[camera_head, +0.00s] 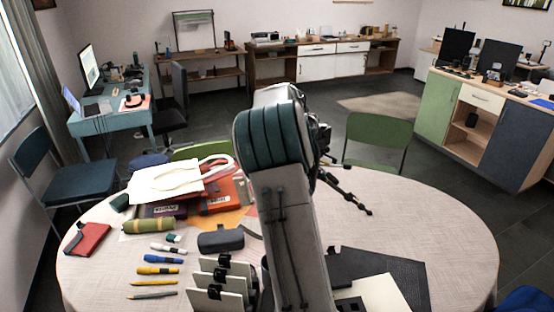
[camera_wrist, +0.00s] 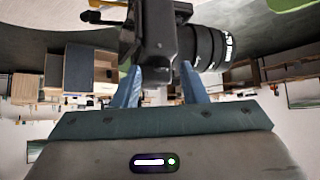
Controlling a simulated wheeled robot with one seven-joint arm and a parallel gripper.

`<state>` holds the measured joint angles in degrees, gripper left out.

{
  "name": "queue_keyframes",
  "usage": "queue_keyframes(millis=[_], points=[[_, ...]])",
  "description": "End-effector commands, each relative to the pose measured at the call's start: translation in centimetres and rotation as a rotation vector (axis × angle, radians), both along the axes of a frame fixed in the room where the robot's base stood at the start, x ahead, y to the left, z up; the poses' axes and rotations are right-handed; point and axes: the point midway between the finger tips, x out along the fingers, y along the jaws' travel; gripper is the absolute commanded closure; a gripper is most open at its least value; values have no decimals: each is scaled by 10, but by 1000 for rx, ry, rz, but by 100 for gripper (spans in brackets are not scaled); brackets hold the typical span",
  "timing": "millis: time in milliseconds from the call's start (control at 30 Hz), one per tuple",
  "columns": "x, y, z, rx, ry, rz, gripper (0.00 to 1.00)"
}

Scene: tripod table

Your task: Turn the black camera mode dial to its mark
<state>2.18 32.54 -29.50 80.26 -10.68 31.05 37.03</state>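The black camera (camera_wrist: 158,35) fills the upper middle of the wrist view, with its lens (camera_wrist: 210,45) to the right. In the head view only a dark edge of the camera (camera_head: 321,136) shows beside my arm, above the tripod legs (camera_head: 347,192). The mode dial cannot be made out in either view. My gripper (camera_wrist: 162,72) has its two blue fingers apart, one on each side of a black part of the camera. A narrow gap shows beside the right finger; contact on the left is unclear. The head view hides my gripper behind my arm.
The round table (camera_head: 455,225) holds pens, a red wallet (camera_head: 88,238), a dark case (camera_head: 220,239), a green cylinder (camera_head: 148,226), books and upright white cards (camera_head: 222,285) at left. A black mat (camera_head: 385,270) lies at front right. The table's right side is clear; a green chair (camera_head: 377,135) stands behind.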

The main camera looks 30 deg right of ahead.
Motion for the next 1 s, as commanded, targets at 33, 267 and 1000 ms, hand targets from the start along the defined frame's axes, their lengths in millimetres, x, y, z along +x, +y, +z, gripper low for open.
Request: queue_keyframes(millis=[33, 267, 1000], points=[[2, 3, 3, -3, 4, -28, 62], [-9, 24, 23, -2, -8, -80, 62], [-82, 101, 89, 83, 57, -5, 62]])
